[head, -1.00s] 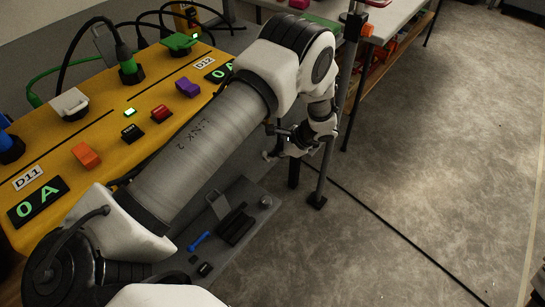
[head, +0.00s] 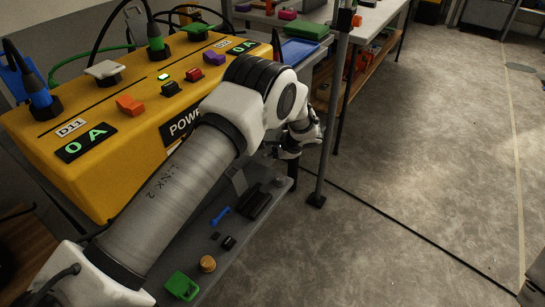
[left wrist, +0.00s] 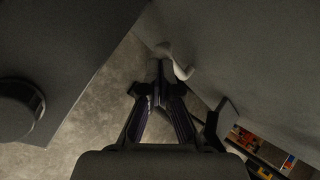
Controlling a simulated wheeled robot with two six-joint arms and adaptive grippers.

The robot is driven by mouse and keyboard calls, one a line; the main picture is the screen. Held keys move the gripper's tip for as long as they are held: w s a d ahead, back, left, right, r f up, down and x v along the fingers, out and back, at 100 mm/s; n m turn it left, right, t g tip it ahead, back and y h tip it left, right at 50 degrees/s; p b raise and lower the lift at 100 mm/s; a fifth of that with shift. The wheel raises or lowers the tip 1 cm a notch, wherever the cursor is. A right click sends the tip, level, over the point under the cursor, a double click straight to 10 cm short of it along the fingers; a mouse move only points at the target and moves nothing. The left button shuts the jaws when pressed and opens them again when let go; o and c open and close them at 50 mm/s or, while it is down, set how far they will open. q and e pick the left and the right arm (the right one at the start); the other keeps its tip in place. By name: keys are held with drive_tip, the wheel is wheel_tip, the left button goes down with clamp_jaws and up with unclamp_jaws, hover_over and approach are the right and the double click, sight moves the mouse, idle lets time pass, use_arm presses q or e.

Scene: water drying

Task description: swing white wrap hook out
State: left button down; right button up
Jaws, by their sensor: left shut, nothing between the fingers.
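The left wrist view shows a pale curved hook (left wrist: 182,70) on the side of a large grey panel (left wrist: 240,65). My left gripper (left wrist: 160,72) is shut and empty, with its fingertips right beside the hook's base. I cannot tell whether they touch it. In the head view my left arm reaches past the yellow power box (head: 120,165), and the gripper (head: 272,153) shows small and partly hidden at its far right end. The hook cannot be made out in the head view. My right gripper is not in view.
A grey shelf (head: 215,255) below the box carries a green block (head: 181,286), a wooden round piece (head: 208,263), a blue tool (head: 220,214) and small black parts. A metal post (head: 328,130) stands close to my gripper. Open floor (head: 430,170) lies to the right.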

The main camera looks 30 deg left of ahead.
use_arm(q)
drive_tip(key=shift+s+f+b, duration=0.2)
drive_tip(key=shift+f+b, duration=0.35)
drive_tip(key=shift+f, duration=0.45)
drive_tip(key=shift+s+f+b, duration=0.15)
drive_tip(key=shift+f+b, duration=0.35)
drive_tip(key=shift+f, duration=0.6)
